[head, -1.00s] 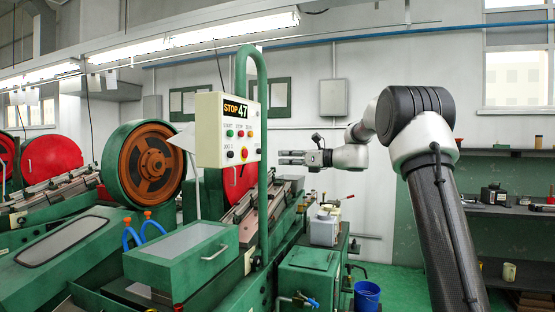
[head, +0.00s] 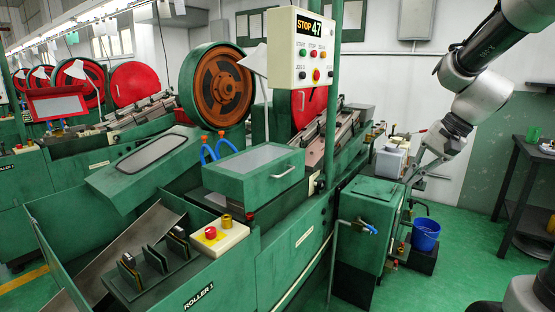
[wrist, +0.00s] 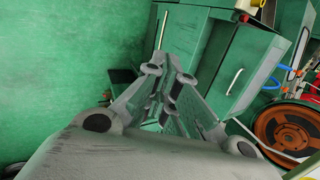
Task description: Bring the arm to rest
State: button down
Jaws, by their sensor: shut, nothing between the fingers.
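My gripper (head: 412,178) hangs at the lower end of my arm, at the right in the head view. It points down and to the left, in front of or beside the white container on the green machine's end; the gap cannot be told. In the wrist view my gripper (wrist: 168,82) has its grey fingers together with nothing between them. Beyond the fingers there are green cabinet faces and green floor. My arm comes down from the upper right corner of the head view, bent at the elbow.
The control panel (head: 302,47) reads STOP 47. A green cabinet (head: 366,225) and a blue bucket (head: 426,235) stand below my gripper. A white container (head: 390,160) is close to it. A dark table (head: 520,190) stands at the right. Green floor is clear between bucket and table.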

jog(key=s+d+r+n+t+h, duration=0.1)
jog(key=s+n+h, duration=0.3)
jog(key=s, duration=1.7)
jog(key=d+n, duration=0.1)
jog(key=n, duration=0.3)
jog(key=shift+d+r+t+h, duration=0.15)
jog(key=shift+r+t+h, duration=0.1)
jog(key=shift+t+h, duration=0.05)
dwell(3.3)
